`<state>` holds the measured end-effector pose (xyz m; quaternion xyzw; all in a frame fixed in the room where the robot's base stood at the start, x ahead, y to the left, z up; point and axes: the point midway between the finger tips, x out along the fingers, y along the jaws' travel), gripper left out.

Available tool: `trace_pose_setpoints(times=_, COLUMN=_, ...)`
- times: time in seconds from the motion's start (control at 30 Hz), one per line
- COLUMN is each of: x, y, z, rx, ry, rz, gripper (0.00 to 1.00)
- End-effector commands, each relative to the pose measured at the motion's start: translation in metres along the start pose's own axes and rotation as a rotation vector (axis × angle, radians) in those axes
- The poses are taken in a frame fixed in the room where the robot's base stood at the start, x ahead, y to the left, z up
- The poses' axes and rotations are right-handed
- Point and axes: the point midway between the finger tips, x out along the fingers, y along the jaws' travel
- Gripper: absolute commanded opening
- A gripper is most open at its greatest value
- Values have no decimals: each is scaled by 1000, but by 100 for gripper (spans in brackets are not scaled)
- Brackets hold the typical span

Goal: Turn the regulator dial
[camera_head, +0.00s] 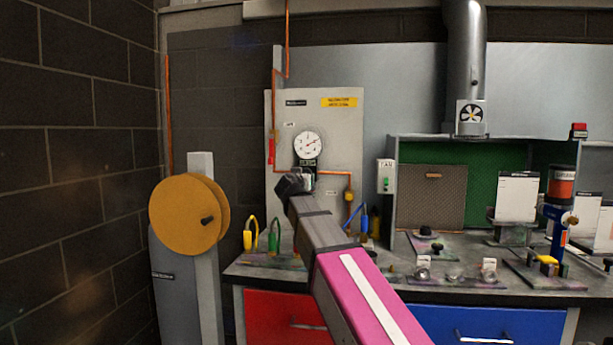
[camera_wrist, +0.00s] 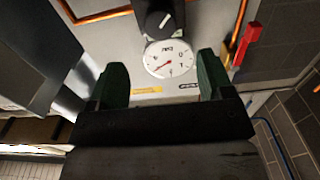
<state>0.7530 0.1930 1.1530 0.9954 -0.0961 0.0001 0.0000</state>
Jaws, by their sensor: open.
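The regulator dial (camera_wrist: 158,20) is a round black knob with a white pointer mark, at the top of the wrist view. It sits beside the white round pressure gauge (camera_wrist: 166,59), whose needle is red there. In the head view the gauge (camera_head: 308,145) is on the grey panel, and my arm's end covers most of the area below it. My gripper (camera_wrist: 161,66) is open, its two dark green fingers spread with nothing between them. The gauge appears between the fingers, and the knob appears beyond their tips. I cannot tell the distance to the knob.
A red lever (camera_wrist: 247,43) and copper pipes flank the regulator. The grey panel (camera_head: 340,120) stands behind a cluttered workbench (camera_head: 400,284). A yellow reel (camera_head: 185,215) stands at left. A fan switch box (camera_head: 386,176) is right of the panel.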

Motion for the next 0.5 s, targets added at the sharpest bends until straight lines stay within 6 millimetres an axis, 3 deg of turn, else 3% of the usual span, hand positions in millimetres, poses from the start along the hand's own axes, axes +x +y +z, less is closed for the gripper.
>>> trace_pose_setpoints(times=0.5, x=83, y=-1, z=-1, rx=0, ry=-1, rz=1, gripper=74)
